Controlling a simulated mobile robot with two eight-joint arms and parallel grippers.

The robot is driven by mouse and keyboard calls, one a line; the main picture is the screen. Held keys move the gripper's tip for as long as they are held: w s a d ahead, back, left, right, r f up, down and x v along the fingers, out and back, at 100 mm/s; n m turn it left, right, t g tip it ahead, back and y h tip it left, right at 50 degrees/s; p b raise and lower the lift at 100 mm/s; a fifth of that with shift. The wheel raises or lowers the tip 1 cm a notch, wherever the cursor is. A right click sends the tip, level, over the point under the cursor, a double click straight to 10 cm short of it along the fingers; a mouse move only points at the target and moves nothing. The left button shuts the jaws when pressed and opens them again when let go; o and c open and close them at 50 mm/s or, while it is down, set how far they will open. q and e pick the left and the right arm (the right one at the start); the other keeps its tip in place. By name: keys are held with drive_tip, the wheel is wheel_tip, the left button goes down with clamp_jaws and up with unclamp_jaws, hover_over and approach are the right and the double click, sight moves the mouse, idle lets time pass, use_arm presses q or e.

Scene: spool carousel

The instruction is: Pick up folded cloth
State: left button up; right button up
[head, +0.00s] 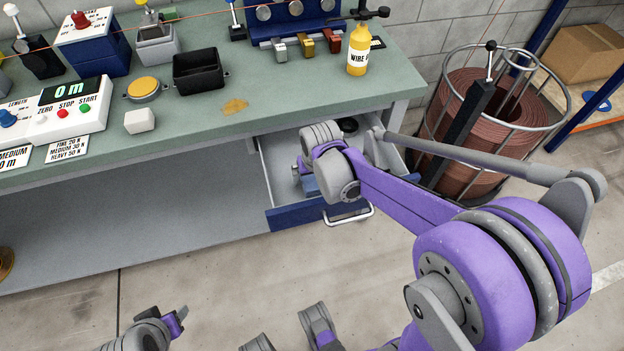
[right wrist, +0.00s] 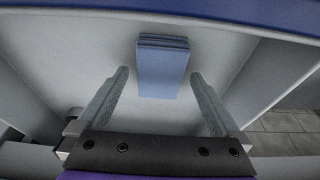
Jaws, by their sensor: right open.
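The folded cloth (right wrist: 163,68) is a blue, layered rectangle on the floor of the open drawer (head: 290,217). In the right wrist view it lies ahead of and between the lines of the two fingers. In the head view only a small blue part (head: 311,187) shows beside my right gripper. My right gripper (head: 302,168) is over the drawer, pointing into it. It is open and empty, its fingers (right wrist: 160,78) spread wider than the cloth. I cannot tell whether they touch it. Part of my left gripper (head: 178,319) shows at the bottom; its jaws are unclear.
The drawer hangs under the green workbench (head: 200,135), its walls close around my right gripper. A dark round item (head: 347,126) is at the drawer's back. A black bin (head: 199,72) and a yellow bottle (head: 358,50) stand on the bench. A wire basket (head: 485,130) with a coil stands right.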

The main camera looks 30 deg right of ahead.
sight(313, 179)
drive_tip(key=shift+f, duration=0.25)
idle(0.3)
drive_tip(key=c, duration=1.3)
drive_tip(key=shift+r, duration=0.3)
wheel_tip(313, 179, up, 10)
drive_tip(key=shift+p, duration=1.1)
